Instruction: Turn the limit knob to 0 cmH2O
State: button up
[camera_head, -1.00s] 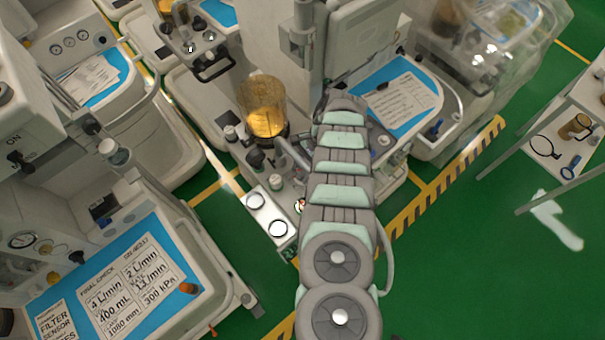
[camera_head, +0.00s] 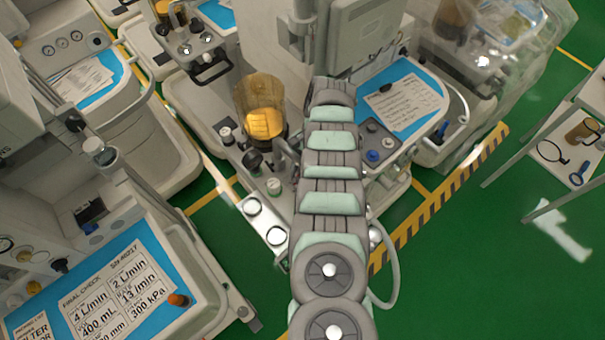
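My grey and pale-green segmented arm crosses the middle of the view and covers part of the central anaesthesia cart (camera_head: 190,105). My gripper is not visible; the arm's far end is hidden behind its own links. No label or scale reading "limit" or "cmH2O" is legible, so I cannot tell which knob is the limit knob. A blue knob (camera_head: 373,155) is right of the arm.
A white trolley (camera_head: 575,150) stands right. Green floor (camera_head: 480,270) is open at lower right.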

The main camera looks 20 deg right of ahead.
jog(key=o, duration=1.4)
jog(key=shift+c, duration=0.2)
jog(key=shift+r, duration=0.1)
jog(key=b+v, duration=0.1)
jog(key=v, duration=0.6)
jog(key=shift+b, duration=0.35)
jog(key=shift+r, duration=0.15)
